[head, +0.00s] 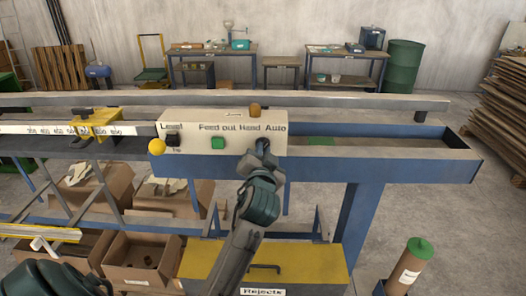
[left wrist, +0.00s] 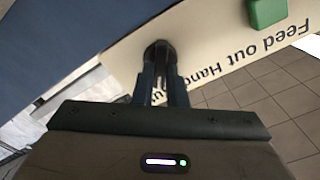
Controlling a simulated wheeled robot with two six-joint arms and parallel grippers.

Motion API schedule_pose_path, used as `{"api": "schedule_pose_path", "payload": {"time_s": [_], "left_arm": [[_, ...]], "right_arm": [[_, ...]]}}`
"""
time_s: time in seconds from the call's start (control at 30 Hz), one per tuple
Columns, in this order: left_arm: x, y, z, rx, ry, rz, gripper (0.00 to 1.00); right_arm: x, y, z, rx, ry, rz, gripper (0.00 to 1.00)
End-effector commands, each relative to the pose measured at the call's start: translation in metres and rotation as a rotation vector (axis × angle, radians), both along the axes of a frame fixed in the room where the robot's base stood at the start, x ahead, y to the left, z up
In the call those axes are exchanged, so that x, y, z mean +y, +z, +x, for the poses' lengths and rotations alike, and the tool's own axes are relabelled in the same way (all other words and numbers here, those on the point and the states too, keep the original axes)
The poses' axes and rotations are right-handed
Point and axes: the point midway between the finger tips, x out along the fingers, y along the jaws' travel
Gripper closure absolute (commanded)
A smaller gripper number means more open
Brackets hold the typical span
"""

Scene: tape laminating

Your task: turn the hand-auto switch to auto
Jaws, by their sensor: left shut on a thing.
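The cream control box (head: 225,146) is fixed on the blue machine frame, with the labels "Level", "Feed out" and "Hand Auto" along its upper face. My left gripper (head: 262,146) is at the box's front under the "Hand Auto" label and covers the hand-auto switch in the head view. In the left wrist view the switch shows as a dark round knob (left wrist: 160,50) on the panel, beside the partly covered "Hand" lettering. The fingers of my left gripper (left wrist: 160,78) are shut on it. The knob's pointing direction cannot be made out. My right gripper is not in view.
A green button (head: 218,142), also in the left wrist view (left wrist: 267,12), sits left of my gripper. A black switch (head: 172,141) and yellow ball (head: 156,147) are at the box's left end. A yellow rejects bin (head: 310,262) stands below the frame.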

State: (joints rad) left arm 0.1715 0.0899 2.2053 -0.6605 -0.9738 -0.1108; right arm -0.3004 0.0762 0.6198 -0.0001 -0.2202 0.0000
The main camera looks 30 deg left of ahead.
Motion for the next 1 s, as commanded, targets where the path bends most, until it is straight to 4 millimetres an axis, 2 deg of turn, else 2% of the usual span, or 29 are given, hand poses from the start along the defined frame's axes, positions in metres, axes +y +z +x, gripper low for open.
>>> {"api": "schedule_pose_path", "payload": {"time_s": [0.2, 0.23, 0.33, 0.7, 0.83, 1.0], "left_arm": [[0.000, 0.001, 0.000, -0.003, 0.001, 0.004, 1.00], [0.000, 0.001, 0.000, -0.003, 0.001, 0.004, 0.86], [0.000, 0.001, 0.000, -0.001, 0.000, 0.003, 0.67], [-0.003, 0.000, -0.004, -0.001, -0.001, -0.002, 0.66], [-0.012, 0.000, -0.018, -0.001, -0.002, -0.003, 0.66], [-0.028, 0.000, -0.046, 0.000, 0.000, -0.006, 0.66]], "right_arm": [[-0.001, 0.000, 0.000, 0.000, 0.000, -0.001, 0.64], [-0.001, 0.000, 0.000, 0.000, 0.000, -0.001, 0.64], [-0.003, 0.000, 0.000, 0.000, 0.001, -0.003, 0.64], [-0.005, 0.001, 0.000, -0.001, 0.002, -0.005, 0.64], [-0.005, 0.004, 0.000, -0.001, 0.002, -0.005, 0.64], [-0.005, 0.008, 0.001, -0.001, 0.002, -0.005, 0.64]]}}
